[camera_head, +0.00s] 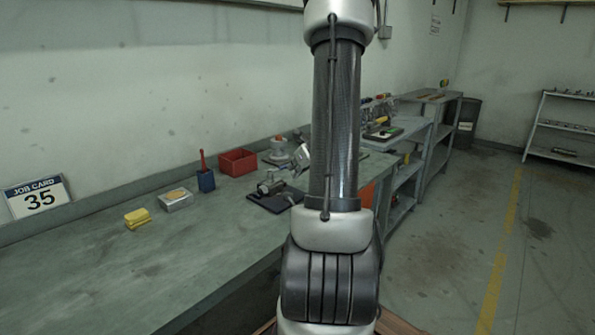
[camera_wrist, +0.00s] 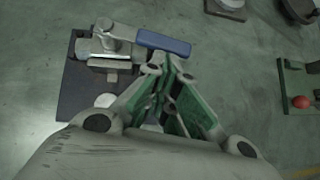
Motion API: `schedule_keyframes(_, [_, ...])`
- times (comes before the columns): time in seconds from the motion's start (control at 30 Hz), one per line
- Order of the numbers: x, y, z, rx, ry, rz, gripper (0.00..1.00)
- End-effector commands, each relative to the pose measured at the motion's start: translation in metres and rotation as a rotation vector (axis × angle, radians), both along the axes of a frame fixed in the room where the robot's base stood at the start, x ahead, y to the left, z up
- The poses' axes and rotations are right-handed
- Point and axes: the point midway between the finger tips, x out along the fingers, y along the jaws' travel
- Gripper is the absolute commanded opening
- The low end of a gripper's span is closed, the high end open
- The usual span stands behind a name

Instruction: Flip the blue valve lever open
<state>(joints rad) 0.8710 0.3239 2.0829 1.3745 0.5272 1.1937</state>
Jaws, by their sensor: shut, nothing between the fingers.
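The blue valve lever (camera_wrist: 164,43) shows in the wrist view. It extends to the right from the metal valve (camera_wrist: 112,38), past the edge of a dark base plate (camera_wrist: 72,100). My gripper (camera_wrist: 170,63) is shut and empty. Its fingertips appear just below the lever in the picture; I cannot tell whether they touch it. In the head view the valve (camera_head: 268,187) sits on its dark plate (camera_head: 270,204) on the bench, beside my arm. The lever cannot be made out there.
On the green bench (camera_head: 110,270) stand a red bin (camera_head: 238,162), a blue cup (camera_head: 206,181), a metal tin (camera_head: 176,201) and a yellow sponge (camera_head: 137,218). The wrist view shows a green board with a red knob (camera_wrist: 301,102) at the right. The bench front is clear.

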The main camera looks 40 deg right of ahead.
Motion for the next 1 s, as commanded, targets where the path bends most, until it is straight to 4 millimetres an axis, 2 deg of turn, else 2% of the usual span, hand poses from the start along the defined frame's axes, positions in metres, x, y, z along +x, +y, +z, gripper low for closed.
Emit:
schedule_keyframes(0.17, [0.001, -0.001, 0.0, 0.0, -0.001, 0.017, 0.0])
schedule_keyframes(0.43, [0.015, -0.011, 0.0, 0.001, 0.0, 0.224, 0.0])
schedule_keyframes(1.0, [0.01, -0.006, 0.0, 0.0, 0.0, 0.232, 0.0])
